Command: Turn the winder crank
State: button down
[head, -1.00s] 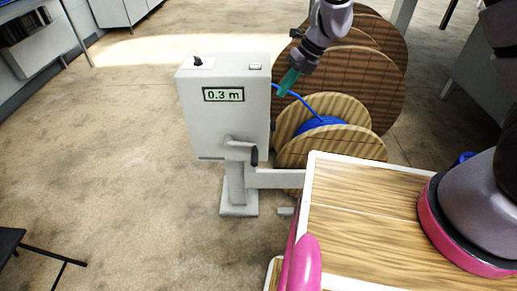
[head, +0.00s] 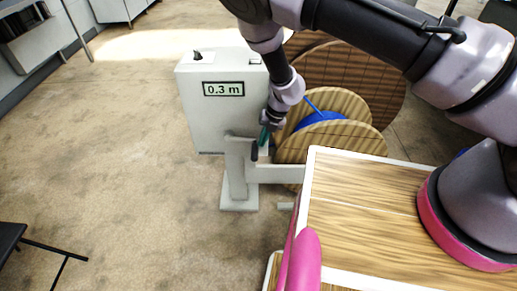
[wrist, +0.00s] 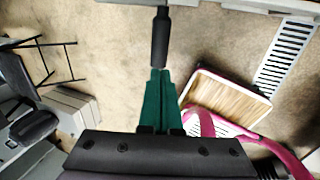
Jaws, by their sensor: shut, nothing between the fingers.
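The winder crank has a grey arm (head: 237,138) and a black handle (head: 254,151) on the front of the light grey winder box (head: 215,115). The box display (head: 223,89) reads 0.3 m. My gripper (head: 264,134) is just right of the handle, its green fingers partly hidden by my wrist. In the wrist view, my gripper (wrist: 160,72) has its fingers together and empty. The black handle (wrist: 160,38) is straight ahead of the fingertips there. I cannot tell whether they touch.
A wooden reel with blue cable (head: 320,120) stands right of the box, with larger reels (head: 345,75) behind it. The wood-topped surface (head: 365,200) is in front at right. A dark table edge (head: 12,238) is at lower left. Open floor (head: 110,150) lies to the left.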

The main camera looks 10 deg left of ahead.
aim_at(256, 154)
jog(key=shift+x, duration=2.35)
